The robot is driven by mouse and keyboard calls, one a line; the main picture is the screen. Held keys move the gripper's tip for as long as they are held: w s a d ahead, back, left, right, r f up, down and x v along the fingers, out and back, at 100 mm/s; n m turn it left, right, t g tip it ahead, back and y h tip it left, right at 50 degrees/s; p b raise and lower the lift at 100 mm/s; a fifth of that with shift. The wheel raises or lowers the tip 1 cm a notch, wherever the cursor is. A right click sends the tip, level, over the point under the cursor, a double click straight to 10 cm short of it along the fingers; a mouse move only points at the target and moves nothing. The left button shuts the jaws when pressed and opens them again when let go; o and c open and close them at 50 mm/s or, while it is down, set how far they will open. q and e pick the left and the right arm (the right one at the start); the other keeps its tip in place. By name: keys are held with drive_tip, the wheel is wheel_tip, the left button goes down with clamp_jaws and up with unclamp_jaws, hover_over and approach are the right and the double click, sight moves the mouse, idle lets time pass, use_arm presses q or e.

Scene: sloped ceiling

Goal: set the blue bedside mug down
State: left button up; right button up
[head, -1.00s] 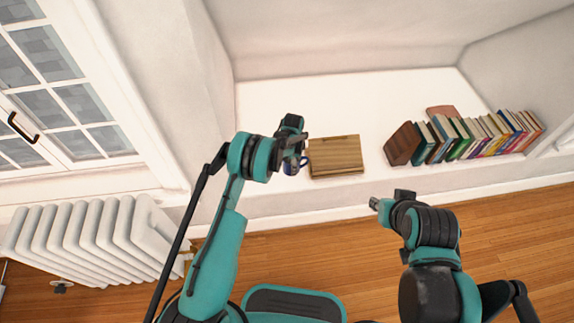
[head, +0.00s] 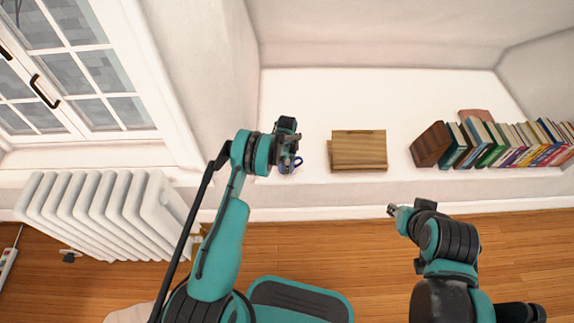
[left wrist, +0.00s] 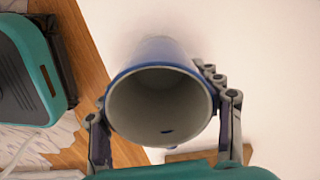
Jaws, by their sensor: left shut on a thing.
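The blue mug (left wrist: 160,98) is between the fingers of my left gripper (left wrist: 165,115) in the left wrist view, its pale grey inside facing that camera. In the head view the mug (head: 284,168) shows only in part below my left gripper (head: 288,152), which is shut on it. It is over or at the front part of the white ledge (head: 300,108); I cannot tell whether its base touches. My right gripper (head: 393,211) is in front of the ledge over the floor, holding nothing that I can see; its jaw opening is unclear.
Stacked wooden boards (head: 358,150) lie on the ledge just right of the mug. A row of books (head: 495,144) stands farther right. A white radiator (head: 105,212) is at left below a window. The ledge behind the boards is clear.

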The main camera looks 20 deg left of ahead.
use_arm(q)
drive_tip(key=shift+r, duration=0.1)
drive_tip(key=o, duration=1.4)
wheel_tip(320, 180, up, 28)
drive_tip(key=s+n+t+p, duration=0.1)
drive_tip(key=s+n+p, duration=0.1)
drive_tip(key=n+p, duration=0.15)
drive_tip(key=s+r+n+t, duration=0.25)
drive_tip(key=s+r, duration=0.45)
drive_tip(key=r, duration=0.5)
drive_tip(key=s+r+n+t, duration=0.1)
drive_tip(key=s+r+n, duration=0.1)
drive_tip(key=s+r, duration=0.3)
drive_tip(key=s+r+n+t, duration=0.1)
drive_tip(key=s+r+n, duration=0.15)
drive_tip(key=s, duration=0.55)
drive_tip(key=s+n, duration=0.1)
drive_tip(key=s, duration=0.3)
drive_tip(key=s+n+t, duration=0.1)
drive_tip(key=s+n, duration=0.1)
drive_tip(key=s, duration=0.2)
drive_tip(key=s+d+f+n, duration=0.1)
drive_tip(key=s, duration=0.3)
drive_tip(key=shift+s+f+t+p, duration=0.1)
drive_tip(key=shift+s+t+p, duration=0.1)
drive_tip(key=shift+t+p, duration=0.2)
